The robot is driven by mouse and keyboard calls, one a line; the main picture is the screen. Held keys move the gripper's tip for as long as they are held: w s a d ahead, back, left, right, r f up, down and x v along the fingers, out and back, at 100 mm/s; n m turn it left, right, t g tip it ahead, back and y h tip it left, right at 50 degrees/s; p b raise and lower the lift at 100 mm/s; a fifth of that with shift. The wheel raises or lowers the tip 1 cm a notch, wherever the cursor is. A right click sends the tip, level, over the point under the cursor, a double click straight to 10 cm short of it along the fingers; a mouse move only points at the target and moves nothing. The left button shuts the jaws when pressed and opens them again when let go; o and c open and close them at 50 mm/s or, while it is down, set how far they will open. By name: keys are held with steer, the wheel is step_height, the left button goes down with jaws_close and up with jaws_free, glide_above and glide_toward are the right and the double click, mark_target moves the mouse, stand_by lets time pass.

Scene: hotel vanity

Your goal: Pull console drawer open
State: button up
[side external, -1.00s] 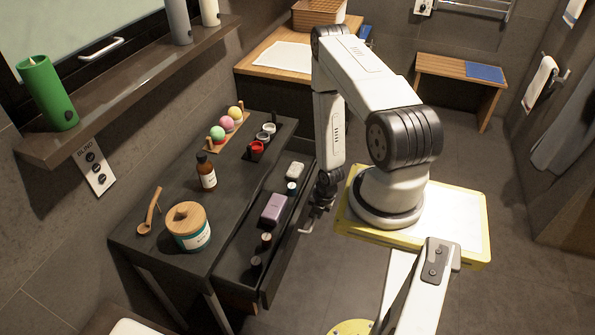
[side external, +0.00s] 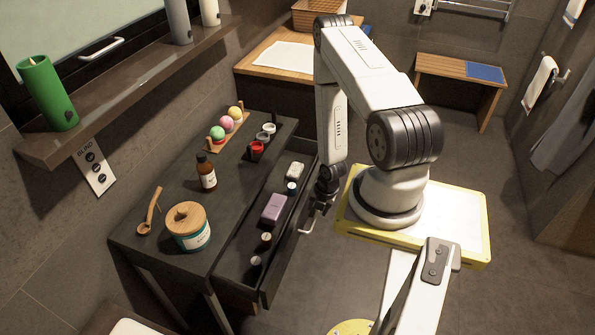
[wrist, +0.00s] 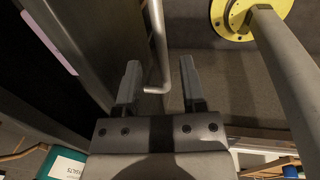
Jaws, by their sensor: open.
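The console drawer (side external: 268,285) stands pulled out from the dark console (side external: 232,195), its inside showing. It holds a purple box (side external: 273,208), a pale soap-like block (side external: 295,170) and several small bottles. The drawer's pale bar handle (side external: 306,230) is on its front; it also shows in the wrist view (wrist: 159,45). My gripper (wrist: 160,68) is open, with the bent end of the handle showing between its two fingers, apart from both. In the side view my gripper (side external: 319,208) is small and dark beside the drawer front, so its contact there is unclear.
On the console top stand a wooden-lidded jar (side external: 188,228), a brown bottle (side external: 206,172), a wooden scoop (side external: 150,212), a red cup (side external: 256,150) and colored balls (side external: 227,124).

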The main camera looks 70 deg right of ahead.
steer(key=shift+s+r, duration=0.2)
steer(key=shift+r, duration=0.75)
steer(key=shift+s+r, duration=0.15)
steer(key=shift+r, duration=0.75)
steer(key=shift+s+r, duration=0.2)
steer(key=shift+r, duration=0.75)
steer(key=shift+c, duration=0.3)
steer(key=shift+r, duration=0.15)
jaws_close()
step_height(320, 180, up, 11)
steer(key=w+d+f+m+g+h, duration=0.15)
steer(key=w+d+m+g, duration=0.25)
steer(key=w+d+m, duration=0.45)
steer(key=w+d+r+m+g+y, duration=0.2)
steer(key=w+d+m+g, duration=0.1)
steer(key=w+m, duration=0.65)
steer(key=shift+h, duration=0.25)
steer(key=shift+w+f+x, duration=0.1)
steer(key=shift+w+x, duration=0.1)
steer(key=shift+x, duration=0.75)
steer(key=shift+w+f+x, duration=0.1)
steer(key=shift+w+x, duration=0.1)
steer(key=shift+x, duration=0.7)
steer(key=shift+w+f+x, duration=0.1)
steer(key=shift+w+x, duration=0.1)
steer(key=shift+x, duration=0.75)
